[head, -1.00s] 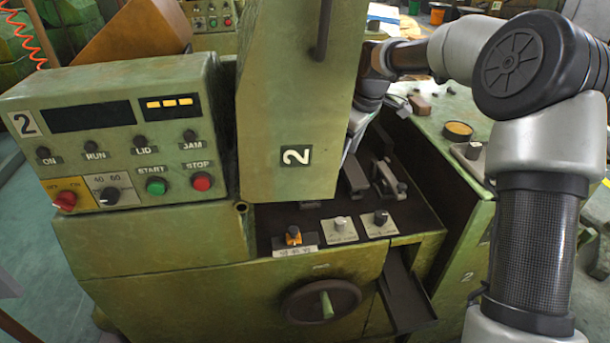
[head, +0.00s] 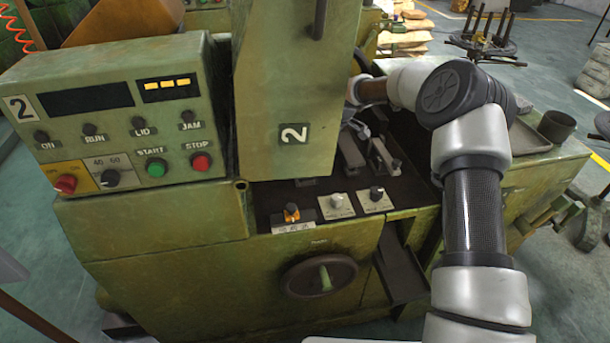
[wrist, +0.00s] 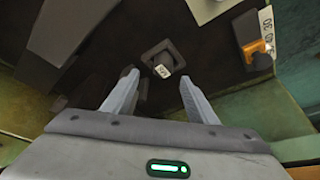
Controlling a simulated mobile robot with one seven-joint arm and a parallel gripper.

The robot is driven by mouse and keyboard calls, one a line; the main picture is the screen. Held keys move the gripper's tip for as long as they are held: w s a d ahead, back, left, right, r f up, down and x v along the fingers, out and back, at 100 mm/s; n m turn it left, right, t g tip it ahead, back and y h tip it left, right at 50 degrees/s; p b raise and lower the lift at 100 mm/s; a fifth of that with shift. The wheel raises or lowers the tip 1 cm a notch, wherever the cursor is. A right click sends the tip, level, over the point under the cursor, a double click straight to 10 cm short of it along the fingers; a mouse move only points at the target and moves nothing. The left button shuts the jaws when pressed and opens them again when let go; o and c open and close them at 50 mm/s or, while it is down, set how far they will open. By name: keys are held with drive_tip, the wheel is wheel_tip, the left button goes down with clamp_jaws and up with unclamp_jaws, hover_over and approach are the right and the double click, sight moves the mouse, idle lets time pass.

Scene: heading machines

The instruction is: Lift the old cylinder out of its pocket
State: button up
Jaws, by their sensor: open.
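In the wrist view, a small dark cylinder (wrist: 163,68) with a pale number label on its end sits in a square dark pocket block (wrist: 153,50). My gripper (wrist: 158,78) is open, its two pale fingers spread apart with the cylinder between and just beyond their tips. The fingers look clear of it on both sides; I cannot tell the depth between them. In the head view my gripper is mostly hidden behind the raised green cover, and the cylinder cannot be made out.
The green cover (head: 293,90) marked 2 stands over the dark work bay. An orange knob (wrist: 258,55) is at the right of the wrist view. Two more knobs (head: 337,200) (head: 377,193) line the front ledge. A control box (head: 110,115) stands at the left.

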drive_tip(key=x, duration=0.5)
drive_tip(key=shift+s+a+f, duration=0.1)
drive_tip(key=shift+s+f, duration=0.1)
drive_tip(key=shift+s, duration=0.05)
clamp_jaws()
